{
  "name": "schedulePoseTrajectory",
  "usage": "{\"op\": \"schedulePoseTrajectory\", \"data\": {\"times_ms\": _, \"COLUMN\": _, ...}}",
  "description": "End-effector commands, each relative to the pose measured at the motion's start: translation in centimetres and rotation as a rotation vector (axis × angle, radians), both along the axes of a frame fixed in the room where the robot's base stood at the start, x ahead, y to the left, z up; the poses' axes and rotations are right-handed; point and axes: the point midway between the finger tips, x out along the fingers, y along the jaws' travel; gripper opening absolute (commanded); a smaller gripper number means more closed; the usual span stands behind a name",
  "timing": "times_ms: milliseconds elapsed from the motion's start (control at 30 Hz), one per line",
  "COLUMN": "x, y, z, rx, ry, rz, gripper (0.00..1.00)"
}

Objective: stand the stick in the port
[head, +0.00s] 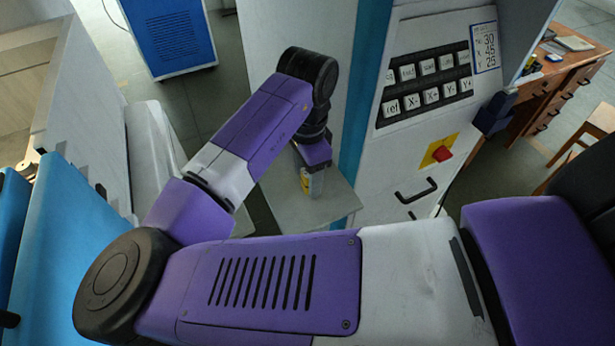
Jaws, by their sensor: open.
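My gripper (305,174) is at the end of my purple and white arm, low over a small grey table. Its purple body shows, but the fingers are small and partly hidden. It is open. A small upright item, pale with a yellow part (306,183), stands at or between the fingers; I cannot tell whether they touch it. I cannot make out the stick for certain. A dark blue block (495,112) sits on the right edge of the machine's control panel; I cannot tell whether it holds the port.
The grey table (335,205) stands against the machine cabinet (400,150), which has white keys and a red button (442,154). A blue cabinet (172,35) is at the back left. A wooden desk (560,75) and chair (585,140) are at the right.

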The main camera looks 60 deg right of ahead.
Motion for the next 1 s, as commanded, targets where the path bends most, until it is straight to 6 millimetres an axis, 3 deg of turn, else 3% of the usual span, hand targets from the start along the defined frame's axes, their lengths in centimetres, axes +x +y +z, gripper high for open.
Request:
{"op": "schedulePoseTrajectory", "data": {"times_ms": 233, "x": 0.0, "y": 0.0, "z": -0.2, "rx": 0.0, "ry": 0.0, "rz": 0.0, "gripper": 0.55}}
{"op": "schedulePoseTrajectory", "data": {"times_ms": 500, "x": 0.0, "y": 0.0, "z": -0.2, "rx": 0.0, "ry": 0.0, "rz": 0.001, "gripper": 0.02}}
{"op": "schedulePoseTrajectory", "data": {"times_ms": 1000, "x": 0.1, "y": 0.0, "z": 0.8, "rx": 0.0, "ry": -0.001, "rz": 0.001, "gripper": 0.0}}
